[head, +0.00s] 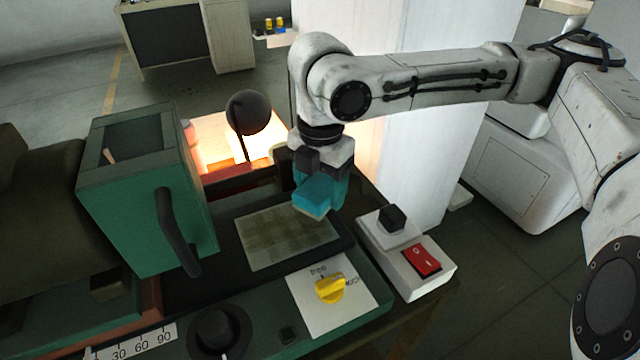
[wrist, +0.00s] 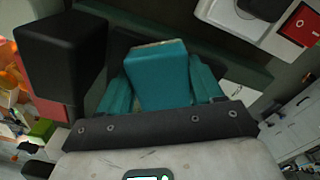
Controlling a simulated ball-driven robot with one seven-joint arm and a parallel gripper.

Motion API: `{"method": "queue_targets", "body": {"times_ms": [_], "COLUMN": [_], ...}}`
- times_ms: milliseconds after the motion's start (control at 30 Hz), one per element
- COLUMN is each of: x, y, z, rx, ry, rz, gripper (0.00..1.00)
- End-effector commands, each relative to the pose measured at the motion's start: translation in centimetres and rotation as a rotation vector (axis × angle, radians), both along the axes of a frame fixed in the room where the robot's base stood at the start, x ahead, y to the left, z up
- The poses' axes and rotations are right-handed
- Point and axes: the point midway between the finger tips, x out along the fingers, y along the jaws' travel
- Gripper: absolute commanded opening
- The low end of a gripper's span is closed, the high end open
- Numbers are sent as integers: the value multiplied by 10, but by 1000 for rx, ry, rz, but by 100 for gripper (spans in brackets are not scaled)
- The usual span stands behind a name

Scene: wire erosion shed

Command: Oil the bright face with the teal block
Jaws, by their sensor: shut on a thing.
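My gripper (head: 325,188) points down and is shut on the teal block (head: 314,196). A thin pale layer shows along the block's lower edge. In the wrist view the teal block (wrist: 158,75) sits between my two teal fingers. A flat rectangular face (head: 288,236), pale and patchy yellow-grey, lies on the green machine; I take it for the bright face. The block is at its far right corner in the head view, and I cannot tell whether it touches. The wrist view hides the face behind the block and gripper.
A green box with a dark handle (head: 178,235) stands left of the face. A black ball on a stem (head: 249,112) rises behind it. A yellow knob (head: 330,288) sits in front, and a switch box with a red rocker (head: 422,260) is at right. A white column stands behind.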

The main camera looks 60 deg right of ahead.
Motion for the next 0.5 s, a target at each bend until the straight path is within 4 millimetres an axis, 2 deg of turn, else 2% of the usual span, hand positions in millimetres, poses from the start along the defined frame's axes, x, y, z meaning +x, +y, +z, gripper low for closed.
{"method": "queue_targets", "body": {"times_ms": [500], "x": [0], "y": [0], "z": [-10], "rx": [0], "ry": [0], "rz": [0], "gripper": [33]}}
